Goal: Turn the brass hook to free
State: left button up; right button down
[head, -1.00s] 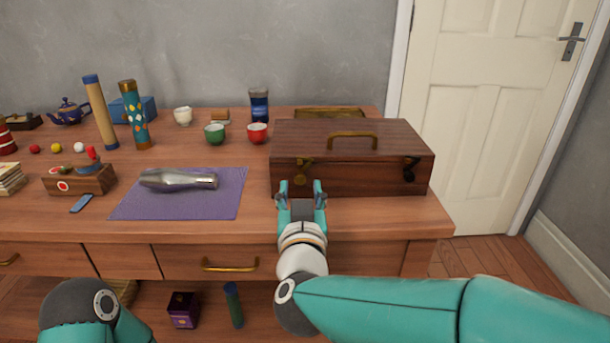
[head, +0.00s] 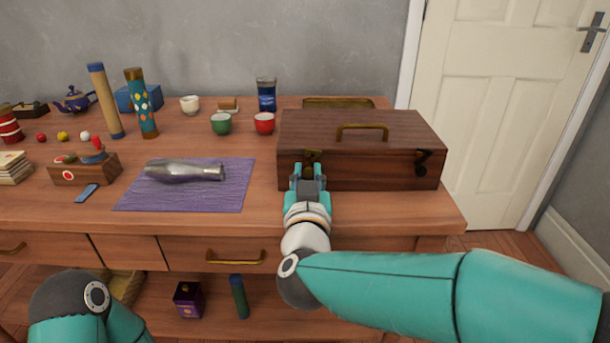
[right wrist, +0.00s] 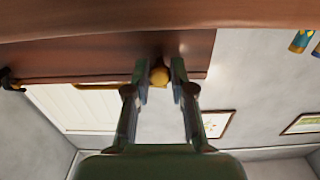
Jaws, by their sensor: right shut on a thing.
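A dark wooden box (head: 370,172) with a brass handle on its lid stands closed at the right end of the table. The brass hook (head: 312,157) is on the left of its front face. My right gripper (head: 308,172) is at this hook, with its fingers on either side. In the right wrist view the rounded brass piece of the hook (right wrist: 159,75) sits between the two fingertips (right wrist: 160,83), which are shut on it. The fingers partly hide the hook in the head view. My left gripper is out of view.
A dark catch (head: 422,162) is on the right of the box front. A purple mat (head: 225,200) with a metal bottle (head: 185,172) lies to the left. Red (head: 264,123) and green (head: 221,124) cups stand behind the mat. The table's front edge is just below the gripper.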

dwell(0.3)
jog(key=m+b, duration=0.1)
jog(key=m, duration=0.2)
jog(key=m+b, duration=0.2)
jog(key=m, duration=0.1)
jog(key=shift+f+m, duration=0.2)
jog(key=shift+m, duration=0.2)
jog(key=m+b, duration=0.3)
jog(key=m, duration=0.2)
jog(key=shift+m, duration=0.4)
jog(key=c, duration=1)
grip_release()
jog(key=shift+r, duration=0.1)
